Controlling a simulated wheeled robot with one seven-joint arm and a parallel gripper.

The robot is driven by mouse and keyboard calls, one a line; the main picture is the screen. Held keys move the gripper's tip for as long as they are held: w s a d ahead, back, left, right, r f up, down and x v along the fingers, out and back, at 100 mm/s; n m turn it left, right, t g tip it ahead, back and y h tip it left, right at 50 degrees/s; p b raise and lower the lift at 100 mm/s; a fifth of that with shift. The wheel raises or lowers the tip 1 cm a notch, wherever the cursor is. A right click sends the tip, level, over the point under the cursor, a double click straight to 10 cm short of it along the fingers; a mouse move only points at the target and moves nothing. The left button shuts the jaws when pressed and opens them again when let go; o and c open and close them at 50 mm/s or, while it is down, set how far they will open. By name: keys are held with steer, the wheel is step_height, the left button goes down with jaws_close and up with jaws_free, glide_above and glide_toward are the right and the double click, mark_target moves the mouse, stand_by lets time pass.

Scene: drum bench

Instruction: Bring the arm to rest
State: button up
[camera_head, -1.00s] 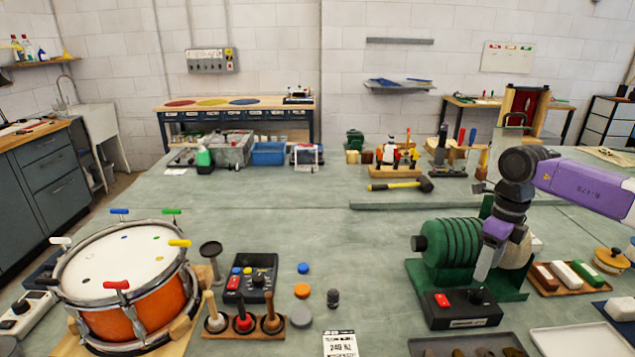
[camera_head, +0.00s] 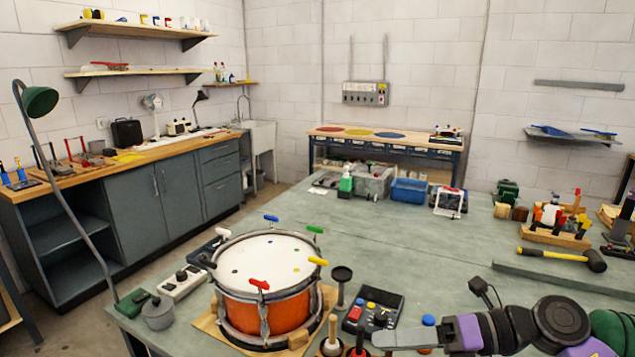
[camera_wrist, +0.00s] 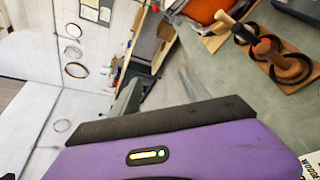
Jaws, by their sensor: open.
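My gripper (camera_head: 388,340) is at the lower right of the head view, at the end of my purple and black arm, and points left. It is low in the picture, right of the drum, in front of part of the bench. It appears open, with nothing seen in it. In the wrist view a purple body with a dark edge strip (camera_wrist: 160,122) fills the lower part; the fingertips are not clear there. The drum (camera_head: 270,312), orange with a white head and coloured keys, stands upright on the bench, apart from my gripper.
Wooden-handled tools (camera_head: 333,333) and a dark button box (camera_head: 374,312) are close to my gripper; the tools also show in the wrist view (camera_wrist: 283,62). A dark round-topped stand (camera_head: 341,276) is beside the drum. The middle of the bench (camera_head: 430,250) is clear.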

steer(key=s+a+r+m+t+y, duration=0.4)
steer(key=a+r+m+t, duration=0.1)
steer(key=r+m+t, duration=0.15)
steer(key=s+a+r+m+t+y, duration=0.4)
steer(key=a+r+m+t, duration=0.2)
steer(key=r, duration=0.2)
steer(key=s+d+f+m+h, duration=0.5)
steer(key=s+f+m+h, duration=0.2)
steer(key=s+f+m, duration=0.1)
steer(key=s+d+f+m+g+h, duration=0.1)
steer(key=s+d+f+m+h, duration=0.4)
steer(key=s+f+m+h, duration=0.3)
steer(key=s+d+f+m+h, duration=0.5)
steer(key=s+f+m+h, duration=0.2)
steer(key=s+m, duration=0.4)
steer(key=s+f, duration=0.1)
steer(key=s, duration=0.1)
steer(key=shift+s+f+m, duration=0.3)
steer(key=shift+m, duration=0.05)
steer(key=shift+g, duration=0.25)
steer(key=shift+c, duration=0.4)
